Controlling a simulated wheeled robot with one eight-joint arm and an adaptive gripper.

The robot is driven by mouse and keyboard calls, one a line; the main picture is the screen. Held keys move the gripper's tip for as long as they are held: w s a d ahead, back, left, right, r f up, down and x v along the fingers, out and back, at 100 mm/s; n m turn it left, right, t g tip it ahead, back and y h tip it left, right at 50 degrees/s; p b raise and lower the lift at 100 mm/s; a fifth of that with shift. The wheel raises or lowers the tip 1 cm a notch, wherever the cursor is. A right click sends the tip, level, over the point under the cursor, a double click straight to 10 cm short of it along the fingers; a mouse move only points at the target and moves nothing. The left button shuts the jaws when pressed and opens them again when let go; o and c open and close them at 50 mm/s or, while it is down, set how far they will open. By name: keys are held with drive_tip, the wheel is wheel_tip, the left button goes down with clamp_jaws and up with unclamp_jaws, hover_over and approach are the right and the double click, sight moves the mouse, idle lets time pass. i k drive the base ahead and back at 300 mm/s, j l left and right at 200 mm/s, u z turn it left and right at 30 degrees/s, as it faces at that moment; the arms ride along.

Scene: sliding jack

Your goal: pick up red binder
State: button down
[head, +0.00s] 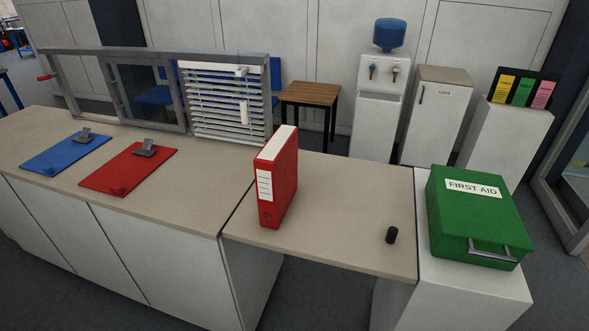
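The red binder (284,184) stands upright on the beige counter (340,215), near the seam between two counter sections. Its spine, with a white lined label and a dark finger hole, faces the front left. Its white top edge is visible. Nothing touches its sides. My gripper is not in the head view.
A small black cylinder (392,235) stands right of the binder. A green first aid box (478,220) sits on a white stand at the right. Red (127,168) and blue (65,152) clipboards lie left. A framed window with blinds (222,100) stands behind.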

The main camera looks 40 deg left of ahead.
sight(275, 166)
drive_tip(key=u, duration=1.75)
drive_tip(key=i+j+z, duration=0.15)
drive_tip(key=j, duration=0.15)
drive_tip(key=i+j+z, duration=0.25)
drive_tip(key=j, duration=0.6)
drive_tip(key=i+l, duration=0.1)
drive_tip(key=l+z, duration=0.05)
drive_tip(key=l, duration=0.05)
